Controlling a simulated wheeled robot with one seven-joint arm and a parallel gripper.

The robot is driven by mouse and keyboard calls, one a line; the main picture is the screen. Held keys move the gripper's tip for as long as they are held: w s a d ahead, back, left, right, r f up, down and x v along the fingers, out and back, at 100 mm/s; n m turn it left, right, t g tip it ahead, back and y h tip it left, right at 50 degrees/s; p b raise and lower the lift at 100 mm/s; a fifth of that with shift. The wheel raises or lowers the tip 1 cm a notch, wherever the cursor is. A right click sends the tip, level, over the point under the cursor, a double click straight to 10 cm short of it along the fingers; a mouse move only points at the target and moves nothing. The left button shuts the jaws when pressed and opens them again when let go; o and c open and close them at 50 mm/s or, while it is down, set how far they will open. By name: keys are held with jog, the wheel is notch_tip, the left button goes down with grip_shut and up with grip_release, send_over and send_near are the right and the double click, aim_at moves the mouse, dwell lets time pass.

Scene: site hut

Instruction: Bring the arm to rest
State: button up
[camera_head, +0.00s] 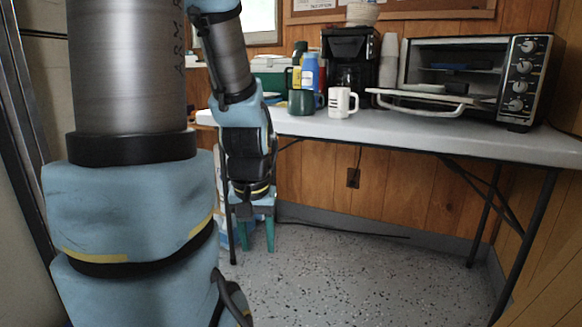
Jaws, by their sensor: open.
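My arm fills the left of the head view, its large near links rising and its far links folding down in front of the table's left end. My gripper (258,246) hangs at the end, pointing down, with two teal fingers spread apart. Nothing shows between them. It is below the tabletop height, in front of the wood-panelled wall and above the speckled floor in the picture. It appears to touch nothing, though its exact distance from the table leg is unclear.
The white folding table (430,133) holds a toaster oven (455,75) with its door down, a coffee maker (350,60), a striped white mug (342,102), a green mug (301,102) and a blue bottle (310,72). Open floor (350,280) lies in front.

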notch_tip(320, 180, up, 36)
jog(key=p, duration=3.5)
jog(key=shift+r, duration=0.2)
jog(key=shift+o, duration=0.2)
